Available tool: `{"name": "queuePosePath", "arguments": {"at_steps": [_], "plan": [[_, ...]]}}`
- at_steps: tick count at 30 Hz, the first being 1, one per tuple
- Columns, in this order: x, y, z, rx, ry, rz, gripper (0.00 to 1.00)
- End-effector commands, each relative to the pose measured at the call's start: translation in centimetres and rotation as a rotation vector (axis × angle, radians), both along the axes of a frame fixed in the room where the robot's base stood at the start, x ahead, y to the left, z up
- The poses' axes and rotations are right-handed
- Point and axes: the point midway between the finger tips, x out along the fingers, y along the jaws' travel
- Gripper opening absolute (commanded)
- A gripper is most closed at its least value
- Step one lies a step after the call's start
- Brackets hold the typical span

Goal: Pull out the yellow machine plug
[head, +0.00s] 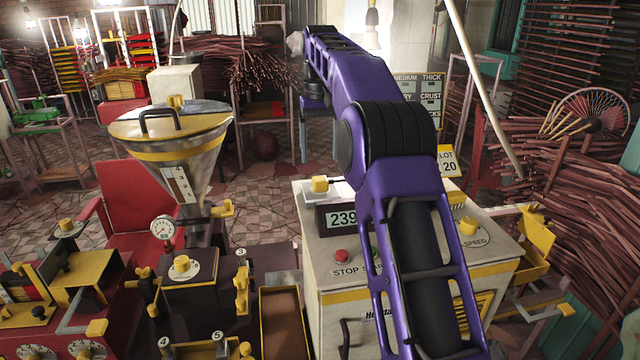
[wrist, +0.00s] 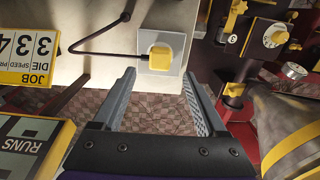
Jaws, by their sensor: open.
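The yellow plug (wrist: 159,58) sits in a light grey square socket plate (wrist: 143,64) on the white machine (wrist: 100,20) in the wrist view. A black cable (wrist: 100,50) runs from the plug toward the left. In the head view the yellow plug (head: 320,184) shows at the back left of the white machine's top (head: 320,270), beside the display. My gripper (wrist: 159,76) is open and empty, with one finger on either side of the plug's line. The plug appears just beyond the fingertips; I cannot tell the exact gap.
A display (head: 342,218) and a red stop button (head: 341,256) are on the white machine. A dark machine with a metal hopper (head: 190,155) stands to its left. In the wrist view a yellow job sign (wrist: 32,50) is at the left and the hopper (wrist: 285,125) at the right.

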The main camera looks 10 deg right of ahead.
Motion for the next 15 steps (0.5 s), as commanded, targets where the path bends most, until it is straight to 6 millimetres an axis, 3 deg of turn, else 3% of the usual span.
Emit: {"name": "queuePosePath", "arguments": {"at_steps": [9, 15], "plan": [[-0.1, 0.0, -4.9, 0.000, 0.000, 0.000, 0.75], [0.0, 0.0, -6.6, 0.000, 0.000, 0.000, 0.75]]}}
